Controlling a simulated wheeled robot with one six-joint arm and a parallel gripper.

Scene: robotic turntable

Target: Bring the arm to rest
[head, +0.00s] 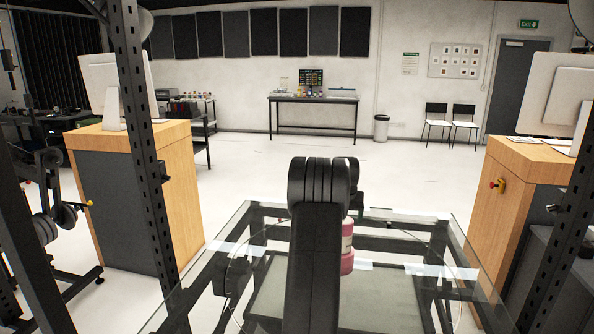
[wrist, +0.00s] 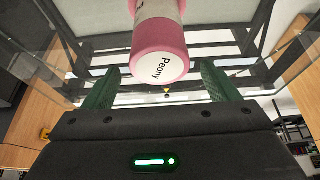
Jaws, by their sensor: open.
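My gripper (wrist: 158,90) shows in the wrist view with its two green fingers spread apart. A pink bottle (wrist: 165,52) with a white round cap label reading "Peony" lies in the picture beyond and between the fingers; neither finger appears to touch it. In the head view my black arm (head: 322,230) rises in the middle, bent at the top, and covers part of the pink bottle (head: 347,262), which stands on the glass turntable. The gripper is mostly hidden behind the arm there, with a bit of dark green showing at its right.
The glass table (head: 400,222) has a round glass disc and a dark frame beneath. Dark metal posts (head: 140,130) rise near the table. Open floor lies beyond.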

